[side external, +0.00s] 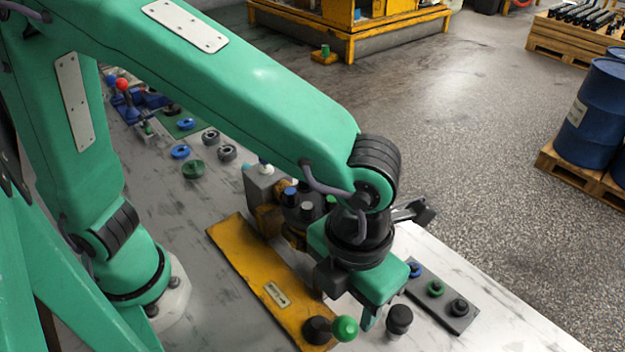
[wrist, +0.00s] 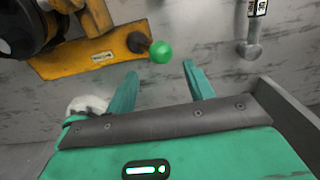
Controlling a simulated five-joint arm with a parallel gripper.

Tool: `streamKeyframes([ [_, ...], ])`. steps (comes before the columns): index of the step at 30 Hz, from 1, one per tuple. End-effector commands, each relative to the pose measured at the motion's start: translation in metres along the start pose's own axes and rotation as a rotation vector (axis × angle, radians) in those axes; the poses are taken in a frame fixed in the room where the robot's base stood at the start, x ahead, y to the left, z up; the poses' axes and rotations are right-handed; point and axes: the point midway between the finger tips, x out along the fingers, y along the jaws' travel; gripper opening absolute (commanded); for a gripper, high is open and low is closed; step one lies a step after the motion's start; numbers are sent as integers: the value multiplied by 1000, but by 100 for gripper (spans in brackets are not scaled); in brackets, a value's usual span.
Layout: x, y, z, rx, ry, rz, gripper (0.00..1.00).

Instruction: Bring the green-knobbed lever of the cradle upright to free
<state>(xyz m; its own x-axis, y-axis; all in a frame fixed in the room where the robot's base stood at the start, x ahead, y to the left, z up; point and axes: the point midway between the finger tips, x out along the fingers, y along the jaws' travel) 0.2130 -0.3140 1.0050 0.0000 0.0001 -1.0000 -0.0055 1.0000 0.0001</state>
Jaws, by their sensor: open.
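The cradle's yellow base plate (side external: 245,262) runs across the bench in the side view. At its near end is a black pivot (side external: 317,330) with the lever's green knob (side external: 345,328) out to its right. The lever looks laid over rather than upright. The wrist view shows the green knob (wrist: 161,52) at the end of the yellow plate (wrist: 85,58). My gripper (wrist: 160,69) is open and empty. In that picture its two fingertips lie just below the knob, one to each side; I cannot tell their height against it. In the side view one finger (side external: 368,318) shows right of the knob.
The dark motor (side external: 303,208) sits on the cradle, partly behind my gripper. A black round-topped part (side external: 399,319) stands right of the gripper. A dark strip (side external: 440,300) with several ringed parts lies farther right. Loose rings and a red-knobbed lever (side external: 122,86) are at the back left.

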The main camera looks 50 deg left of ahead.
Motion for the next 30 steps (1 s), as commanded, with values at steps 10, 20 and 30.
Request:
streamKeyframes([
  [10,3,-1,0,8,0,0,53],
  [20,21,0,0,6,2,3,53],
  [30,50,0,0,5,1,2,53],
])
